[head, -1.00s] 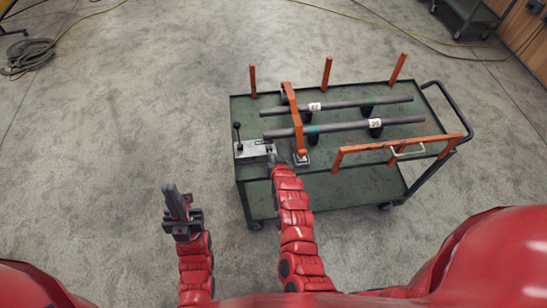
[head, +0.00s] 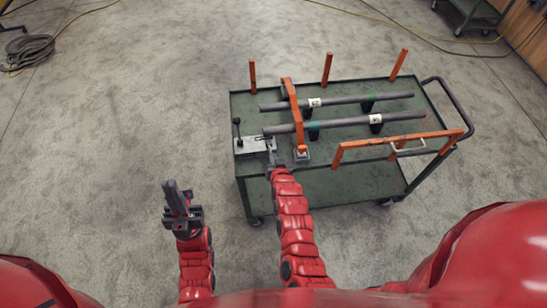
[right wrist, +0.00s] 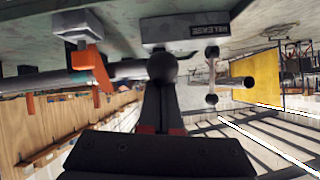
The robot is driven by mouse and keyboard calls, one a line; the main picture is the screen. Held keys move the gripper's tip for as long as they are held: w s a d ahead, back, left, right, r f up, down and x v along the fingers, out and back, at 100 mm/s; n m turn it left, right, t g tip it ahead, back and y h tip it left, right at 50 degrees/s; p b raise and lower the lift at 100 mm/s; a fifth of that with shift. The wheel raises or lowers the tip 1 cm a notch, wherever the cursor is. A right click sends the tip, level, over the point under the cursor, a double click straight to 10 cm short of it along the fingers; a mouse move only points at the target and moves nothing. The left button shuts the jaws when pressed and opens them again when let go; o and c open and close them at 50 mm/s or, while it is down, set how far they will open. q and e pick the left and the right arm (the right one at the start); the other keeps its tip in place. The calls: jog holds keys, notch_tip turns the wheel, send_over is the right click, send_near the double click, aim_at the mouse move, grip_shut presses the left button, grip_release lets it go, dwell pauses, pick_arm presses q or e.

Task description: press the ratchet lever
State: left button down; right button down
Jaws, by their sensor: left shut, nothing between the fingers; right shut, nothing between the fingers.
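A grey ratchet block (head: 252,146) sits at the front left corner of the green cart, with an upright lever with a black knob (head: 237,122) on its left. My right gripper (head: 272,151) is shut and empty at the block's right end. My left gripper (head: 175,190) is shut and empty, left of the cart.
Two grey pipes (head: 350,101) (head: 345,124) lie on the cart top (head: 370,147). An orange clamp bar (head: 293,112) crosses them, its foot just right of my right gripper. Orange posts (head: 327,69) and a front orange rail (head: 400,142) edge the cart.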

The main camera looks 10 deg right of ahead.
jog(key=shift+s+f+t+b, duration=0.3)
jog(key=shift+f+b, duration=0.3)
jog(key=shift+b, duration=0.35)
jog(key=f+t+b, duration=0.1)
jog(key=t+b, duration=0.1)
jog(key=b, duration=0.2)
jog(key=f+t+b, duration=0.2)
jog(key=b, duration=0.3)
jog(key=s+f+t+b, duration=0.1)
jog(key=f+t+b, duration=0.1)
jog(key=b, duration=0.3)
jog(key=shift+f+y, duration=0.15)
jog(key=shift+y, duration=0.15)
